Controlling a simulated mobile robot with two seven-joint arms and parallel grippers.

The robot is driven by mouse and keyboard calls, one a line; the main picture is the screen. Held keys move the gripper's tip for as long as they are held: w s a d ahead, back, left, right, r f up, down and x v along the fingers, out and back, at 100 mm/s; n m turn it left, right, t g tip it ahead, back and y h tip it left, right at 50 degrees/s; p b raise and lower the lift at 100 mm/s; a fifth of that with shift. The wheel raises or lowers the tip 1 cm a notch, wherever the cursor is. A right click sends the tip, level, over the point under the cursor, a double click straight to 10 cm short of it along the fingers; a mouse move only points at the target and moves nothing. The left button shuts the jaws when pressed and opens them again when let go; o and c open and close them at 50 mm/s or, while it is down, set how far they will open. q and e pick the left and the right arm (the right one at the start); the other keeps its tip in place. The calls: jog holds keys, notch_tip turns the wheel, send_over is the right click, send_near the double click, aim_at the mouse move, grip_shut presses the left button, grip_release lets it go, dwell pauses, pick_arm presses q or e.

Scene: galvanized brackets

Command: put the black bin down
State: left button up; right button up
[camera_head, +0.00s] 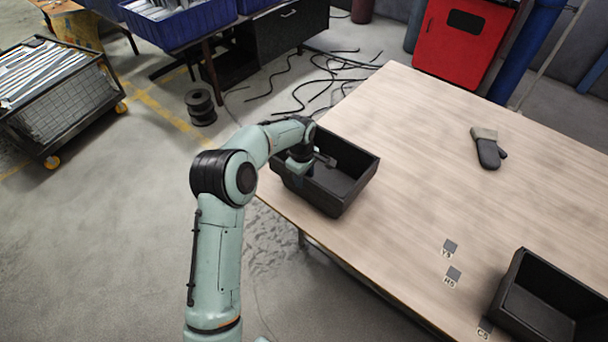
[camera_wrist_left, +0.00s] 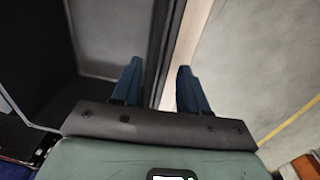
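A black open-topped bin (camera_head: 350,192) stands at the left corner of the wooden table, close to the edge. My left gripper (camera_head: 306,163) is at the bin's left side in the head view. In the left wrist view its two blue fingers (camera_wrist_left: 157,88) straddle the bin's wall (camera_wrist_left: 161,40), one inside and one outside. A gap with pale wood shows between the fingers, so they look open rather than pressed on the wall. The bin's inside, as far as it shows, is empty. My right gripper is not in view.
The wooden table (camera_head: 420,150) is largely clear. A glove (camera_head: 487,148) lies toward its far side. A second black bin (camera_head: 530,310) stands at lower right near small labelled squares (camera_head: 452,262). A wire cart (camera_head: 60,100) and black spool (camera_head: 201,107) stand left on the floor.

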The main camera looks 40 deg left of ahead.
pick_arm(q)
jog(key=shift+r, duration=0.1)
jog(key=shift+r, duration=0.35)
notch_tip(320, 180, up, 12)
jog(key=p, duration=0.1)
jog(key=shift+s, duration=0.45)
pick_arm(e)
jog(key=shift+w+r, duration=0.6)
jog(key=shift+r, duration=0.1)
pick_arm(q)
jog(key=shift+f, duration=0.1)
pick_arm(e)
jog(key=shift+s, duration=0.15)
